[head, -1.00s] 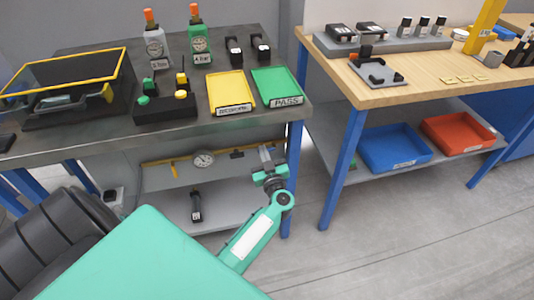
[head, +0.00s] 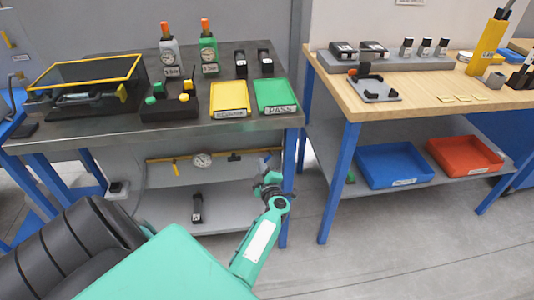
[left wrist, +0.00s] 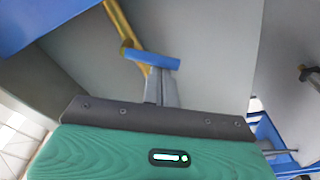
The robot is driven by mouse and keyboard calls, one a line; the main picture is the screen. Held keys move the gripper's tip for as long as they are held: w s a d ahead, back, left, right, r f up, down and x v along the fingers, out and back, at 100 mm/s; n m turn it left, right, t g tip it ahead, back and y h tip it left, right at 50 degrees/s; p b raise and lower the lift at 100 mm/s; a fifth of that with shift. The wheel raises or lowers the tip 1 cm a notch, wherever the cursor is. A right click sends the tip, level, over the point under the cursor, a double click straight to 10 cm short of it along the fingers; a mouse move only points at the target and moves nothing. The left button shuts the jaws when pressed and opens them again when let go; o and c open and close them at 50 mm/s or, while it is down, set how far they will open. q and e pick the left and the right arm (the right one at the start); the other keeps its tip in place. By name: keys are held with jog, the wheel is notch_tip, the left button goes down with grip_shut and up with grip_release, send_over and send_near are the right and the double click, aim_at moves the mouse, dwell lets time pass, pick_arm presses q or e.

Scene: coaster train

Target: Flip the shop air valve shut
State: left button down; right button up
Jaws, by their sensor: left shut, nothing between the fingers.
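The shop air line is a yellow pipe with a round white gauge (head: 202,160), below the left table's top in the head view. In the left wrist view the yellow pipe (left wrist: 118,22) runs down to a blue bar (left wrist: 150,58), which looks like the valve's lever. My left gripper (head: 266,163) is shut and empty near the pipe's right end, by the blue table leg. In the left wrist view its grey fingertips (left wrist: 158,74) are right at the blue bar; whether they touch it I cannot tell. My right gripper is not in view.
The left table (head: 100,131) stands over the pipe, with a lower shelf (head: 165,207) beneath carrying a small black device (head: 197,208). A blue leg (head: 286,210) is close to my gripper. Open floor (head: 400,255) lies to the right.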

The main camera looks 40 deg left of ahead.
pick_arm(q)
jog(key=n, duration=0.2)
jog(key=w+f+n, duration=0.1)
jog(key=d+n, duration=0.1)
jog(key=n, duration=0.1)
jog(key=shift+w+d+f+n+g+b, duration=0.1)
jog(key=shift+w+f+n+g+b, duration=0.15)
jog(key=shift+f+n+g+b, duration=0.05)
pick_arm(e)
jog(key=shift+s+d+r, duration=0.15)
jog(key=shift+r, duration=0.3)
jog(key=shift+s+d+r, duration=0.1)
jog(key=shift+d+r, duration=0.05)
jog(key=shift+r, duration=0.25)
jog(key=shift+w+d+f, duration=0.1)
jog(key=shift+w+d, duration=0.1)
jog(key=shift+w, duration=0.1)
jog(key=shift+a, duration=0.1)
